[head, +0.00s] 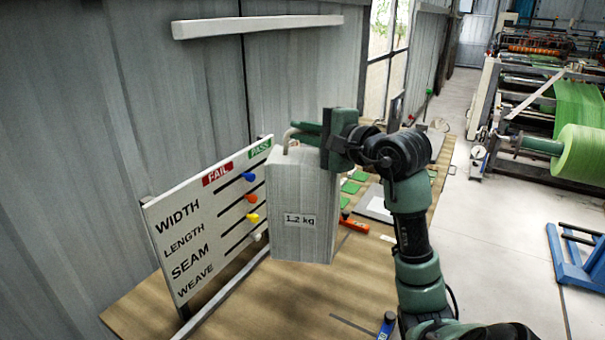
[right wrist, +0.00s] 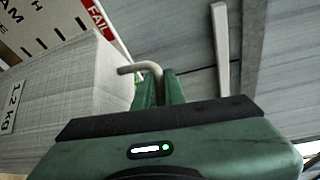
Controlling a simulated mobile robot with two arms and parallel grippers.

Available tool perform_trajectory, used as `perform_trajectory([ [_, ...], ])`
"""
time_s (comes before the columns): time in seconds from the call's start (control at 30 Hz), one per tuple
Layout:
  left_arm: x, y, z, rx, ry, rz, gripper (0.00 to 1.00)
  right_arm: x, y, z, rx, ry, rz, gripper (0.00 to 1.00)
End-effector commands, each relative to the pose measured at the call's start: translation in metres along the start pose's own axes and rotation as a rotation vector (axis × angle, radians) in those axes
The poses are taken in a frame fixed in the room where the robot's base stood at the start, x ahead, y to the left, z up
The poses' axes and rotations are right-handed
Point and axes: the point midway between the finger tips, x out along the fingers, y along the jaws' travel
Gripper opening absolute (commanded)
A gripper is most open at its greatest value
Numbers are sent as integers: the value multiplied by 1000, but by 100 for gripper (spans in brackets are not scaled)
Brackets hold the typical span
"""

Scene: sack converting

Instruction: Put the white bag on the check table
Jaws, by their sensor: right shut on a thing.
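The white bag (head: 303,205) is a boxy, pale woven block with a "1.2 kg" label. It hangs upright from my right gripper (head: 308,130), which is shut on the bent handle at its top. In the right wrist view the fingers (right wrist: 160,88) close around this handle, with the bag (right wrist: 75,95) at the left. The check table (head: 150,310) is a wooden top below and behind the bag. The bag hides part of it, and I cannot tell the exact gap beneath. My left gripper is not in view.
A board (head: 205,215) with WIDTH, LENGTH, SEAM and WEAVE rows and coloured sliders stands left of the bag. Behind lie green pieces (head: 350,187) and an orange tool (head: 354,224). A blue item (head: 387,324) is at the near edge. The near tabletop is mostly clear.

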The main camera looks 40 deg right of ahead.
Motion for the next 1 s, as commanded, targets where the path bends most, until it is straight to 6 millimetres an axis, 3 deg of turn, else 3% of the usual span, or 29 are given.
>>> perform_trajectory([
  [0.17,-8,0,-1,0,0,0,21,3,28,-3,8,-1,-3,0],
  [0.6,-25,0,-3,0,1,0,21,15,121,-18,6,0,-5,0],
  [0.8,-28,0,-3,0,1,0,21,19,146,-22,1,0,-8,0],
  [1.0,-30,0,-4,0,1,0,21,20,157,-24,2,1,-8,0],
])
